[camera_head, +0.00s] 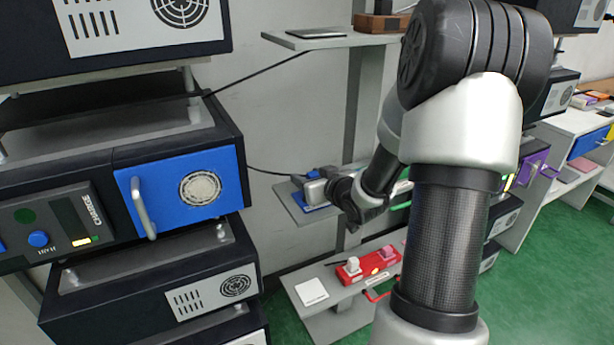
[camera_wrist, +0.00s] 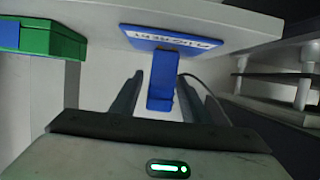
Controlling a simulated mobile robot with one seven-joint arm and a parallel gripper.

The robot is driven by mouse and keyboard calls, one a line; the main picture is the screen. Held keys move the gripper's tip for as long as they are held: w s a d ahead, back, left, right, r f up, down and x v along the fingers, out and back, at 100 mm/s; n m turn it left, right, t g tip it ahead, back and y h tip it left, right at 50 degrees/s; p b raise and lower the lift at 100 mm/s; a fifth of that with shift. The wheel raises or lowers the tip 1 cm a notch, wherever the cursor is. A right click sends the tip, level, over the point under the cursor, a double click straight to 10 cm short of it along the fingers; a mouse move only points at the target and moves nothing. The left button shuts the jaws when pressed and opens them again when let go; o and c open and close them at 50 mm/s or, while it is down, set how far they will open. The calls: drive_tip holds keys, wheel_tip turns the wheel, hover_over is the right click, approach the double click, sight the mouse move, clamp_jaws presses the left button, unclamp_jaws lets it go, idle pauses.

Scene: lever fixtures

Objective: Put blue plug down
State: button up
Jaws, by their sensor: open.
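The blue plug (camera_wrist: 161,82) stands out from the blue rest plate (camera_wrist: 150,37) on the shelf, and it appears to touch the plate. White lettering on the plate is partly legible as "PLUG REST". My gripper (camera_wrist: 160,92) is open, with one dark finger on each side of the plug and a visible gap on both sides. In the head view the gripper (camera_head: 322,189) is at the small middle shelf, over the blue plate (camera_head: 317,208). A bit of the blue plug (camera_head: 313,174) shows there; my arm hides much of the area.
A black cable (camera_head: 265,171) runs from the left rack to the plug. A green box (camera_wrist: 50,38) is at the left of the wrist view. Below, a lower shelf (camera_head: 338,290) holds a red block (camera_head: 368,266) with plugs. The blue-doored charger unit (camera_head: 175,193) stands left.

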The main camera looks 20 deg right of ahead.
drive_tip(key=p+v, duration=0.2)
drive_tip(key=v, duration=0.9)
